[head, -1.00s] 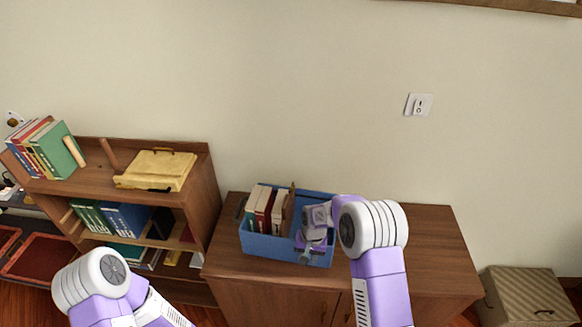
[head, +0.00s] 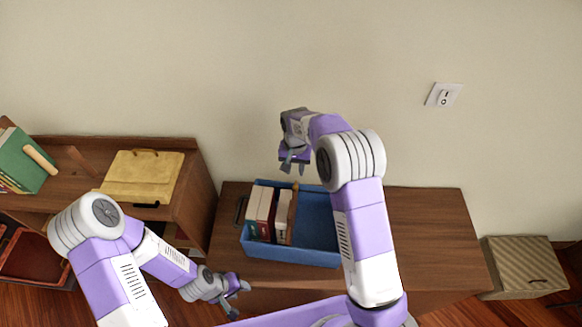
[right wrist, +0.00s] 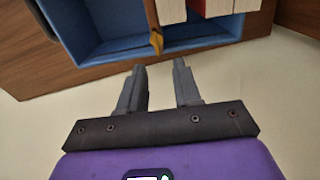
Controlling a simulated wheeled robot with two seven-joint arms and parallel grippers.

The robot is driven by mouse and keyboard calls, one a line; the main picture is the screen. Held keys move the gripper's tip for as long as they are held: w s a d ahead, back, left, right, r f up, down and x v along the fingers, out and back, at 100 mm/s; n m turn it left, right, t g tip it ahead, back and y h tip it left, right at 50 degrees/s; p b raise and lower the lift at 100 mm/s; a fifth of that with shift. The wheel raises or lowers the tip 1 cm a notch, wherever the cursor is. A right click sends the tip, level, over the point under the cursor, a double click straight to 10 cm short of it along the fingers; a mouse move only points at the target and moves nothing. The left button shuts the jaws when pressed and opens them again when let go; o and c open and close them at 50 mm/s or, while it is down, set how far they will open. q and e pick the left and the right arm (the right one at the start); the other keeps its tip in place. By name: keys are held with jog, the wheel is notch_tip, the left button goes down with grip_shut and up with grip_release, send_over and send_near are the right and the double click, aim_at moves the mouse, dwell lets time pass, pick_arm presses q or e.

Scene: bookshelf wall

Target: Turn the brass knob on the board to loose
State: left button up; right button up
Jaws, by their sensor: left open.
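No brass knob or board with one shows in the views now. My left gripper (head: 240,299) is open, low in front of the wooden cabinet, beside its left part. My right gripper (head: 294,167) is raised above the blue bin, with its fingers pointing down. In the right wrist view its two fingers (right wrist: 158,66) stand apart with nothing between them. The blue bin's wall and books lie beyond the fingertips there.
The blue bin (head: 318,222), holding several books (head: 266,212), stands on the wooden cabinet (head: 420,230). A shelf at left carries a yellow case (head: 143,176) and a green book (head: 22,160). A wall switch (head: 443,95) is at right. The cabinet top's right part is clear.

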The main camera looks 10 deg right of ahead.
aim_at(295, 184)
jog(key=shift+s+f, duration=0.25)
jog(key=shift+f, duration=0.2)
jog(key=f, duration=0.3)
jog(key=f+p, duration=0.1)
jog(key=f, duration=0.1)
jog(key=shift+s+f, duration=0.25)
jog(key=shift+f, duration=0.05)
jog(key=shift+s+f, duration=0.1)
jog(key=shift+s, duration=0.05)
grip_shut()
